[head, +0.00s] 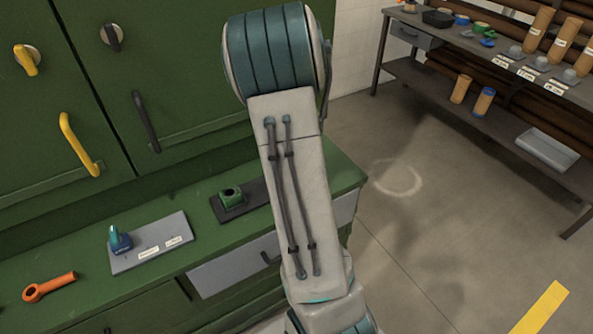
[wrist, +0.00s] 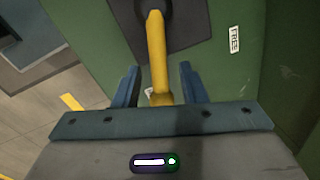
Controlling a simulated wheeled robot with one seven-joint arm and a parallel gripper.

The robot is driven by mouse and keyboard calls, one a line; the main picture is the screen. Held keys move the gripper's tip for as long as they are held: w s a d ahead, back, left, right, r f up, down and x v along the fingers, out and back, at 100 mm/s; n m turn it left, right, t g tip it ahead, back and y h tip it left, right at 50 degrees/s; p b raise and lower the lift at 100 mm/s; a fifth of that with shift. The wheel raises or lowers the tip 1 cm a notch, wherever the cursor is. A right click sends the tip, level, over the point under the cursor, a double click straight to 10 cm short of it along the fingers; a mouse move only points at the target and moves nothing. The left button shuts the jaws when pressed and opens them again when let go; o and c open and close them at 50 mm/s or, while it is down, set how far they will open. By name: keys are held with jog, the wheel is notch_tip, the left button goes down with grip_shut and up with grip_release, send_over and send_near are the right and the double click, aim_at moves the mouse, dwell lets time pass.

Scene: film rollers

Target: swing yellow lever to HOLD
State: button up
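The yellow lever (wrist: 157,50) shows in the wrist view, standing out from a dark plate (wrist: 185,22) on a green panel. My gripper (wrist: 159,68) is open, with one blue finger on each side of the lever and a visible gap on both sides. A white label reading FREE (wrist: 235,40) is to the right of the lever. A small white patch (wrist: 148,91) shows beside the lever's lower end, too hidden to read. No HOLD label can be read. In the head view my arm blocks the middle, and neither the gripper nor this lever shows.
A green cabinet with a yellow knob (head: 27,60) and a yellow handle (head: 78,145) stands at left. Its counter (head: 190,195) holds an orange wrench-like tool (head: 48,287), a grey plate (head: 150,257) and a green block (head: 231,195). Shelves (head: 475,50) stand at right; the floor between is clear.

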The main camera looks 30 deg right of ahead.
jog(key=shift+r, duration=0.1)
notch_tip(320, 180, up, 13)
jog(key=s+p, duration=0.1)
jog(key=s, duration=0.1)
jog(key=shift+s+a+r, duration=0.2)
jog(key=shift+s+a, duration=0.05)
jog(key=shift+a, duration=0.15)
jog(key=s+a+r+n, duration=0.2)
jog(key=s+a+n, duration=0.5)
jog(key=a+n, duration=0.3)
jog(key=s+a+r+n+t, duration=0.1)
jog(key=s+a+r+n, duration=0.2)
jog(key=s+a+n, duration=0.5)
jog(key=shift+s+a+n+y, duration=0.2)
jog(key=shift+a+n+y, duration=0.1)
jog(key=shift+a+n, duration=1.15)
jog(key=shift+d+r+n, duration=0.15)
jog(key=shift+d+n, duration=0.1)
